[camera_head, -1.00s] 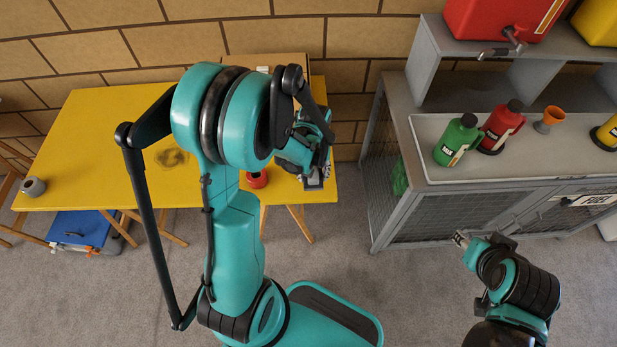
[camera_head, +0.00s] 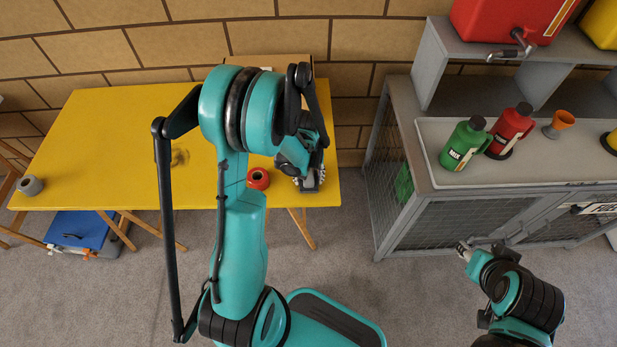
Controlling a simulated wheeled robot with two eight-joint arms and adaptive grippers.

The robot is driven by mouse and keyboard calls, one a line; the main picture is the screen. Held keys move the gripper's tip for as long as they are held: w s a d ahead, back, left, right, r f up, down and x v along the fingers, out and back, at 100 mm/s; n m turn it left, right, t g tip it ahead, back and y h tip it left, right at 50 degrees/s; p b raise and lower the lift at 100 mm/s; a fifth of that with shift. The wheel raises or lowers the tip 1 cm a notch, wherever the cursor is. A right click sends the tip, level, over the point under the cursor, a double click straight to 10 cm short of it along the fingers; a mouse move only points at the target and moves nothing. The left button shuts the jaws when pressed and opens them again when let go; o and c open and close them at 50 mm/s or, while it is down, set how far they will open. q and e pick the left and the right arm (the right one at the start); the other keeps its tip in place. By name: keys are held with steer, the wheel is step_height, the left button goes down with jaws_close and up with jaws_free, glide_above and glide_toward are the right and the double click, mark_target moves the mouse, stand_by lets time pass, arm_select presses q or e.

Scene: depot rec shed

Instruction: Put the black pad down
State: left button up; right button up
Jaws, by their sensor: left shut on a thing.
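My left gripper (camera_head: 310,184) is over the right front part of the yellow table (camera_head: 90,150). It is shut on a small dark thing, which I take to be the black pad; its shape is mostly hidden by the fingers and wrist. I cannot tell whether it touches the table top. My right gripper (camera_head: 463,250) is low in front of the grey cabinet, away from the table; its fingers are too small to read.
A red roll (camera_head: 258,178) is on the table just left of my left gripper. A grey roll (camera_head: 30,185) is at the table's left end. A green bottle (camera_head: 466,145) and a red bottle (camera_head: 511,130) stand on the cabinet (camera_head: 440,195). The table's left half is mostly clear.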

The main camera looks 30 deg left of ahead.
arm_select(q)
steer(key=shift+f, duration=0.2)
steer(key=o, duration=1.2)
steer(key=shift+c, duration=0.2)
steer(key=shift+o, duration=0.8)
